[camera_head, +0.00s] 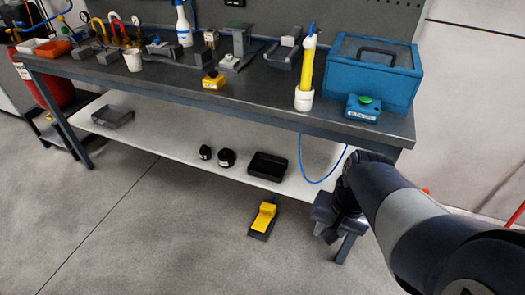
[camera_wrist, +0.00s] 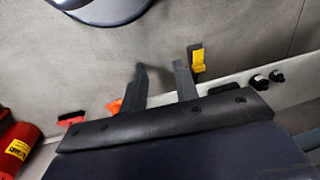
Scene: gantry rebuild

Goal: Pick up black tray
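A black tray (camera_head: 268,166) lies on the white lower shelf under the workbench, right of two small black round pieces. In the wrist view a dark piece (camera_wrist: 224,88), apparently this tray, shows partly behind the gripper body. A second, greyer tray (camera_head: 112,117) sits at the shelf's left end.
A yellow and black pedal (camera_head: 263,219) stands on the floor in front of the shelf. A blue hose (camera_head: 318,181) hangs near the bench's right leg (camera_head: 346,246). The bench top (camera_head: 190,84) overhangs the shelf (camera_head: 185,147). The floor at left front is clear.

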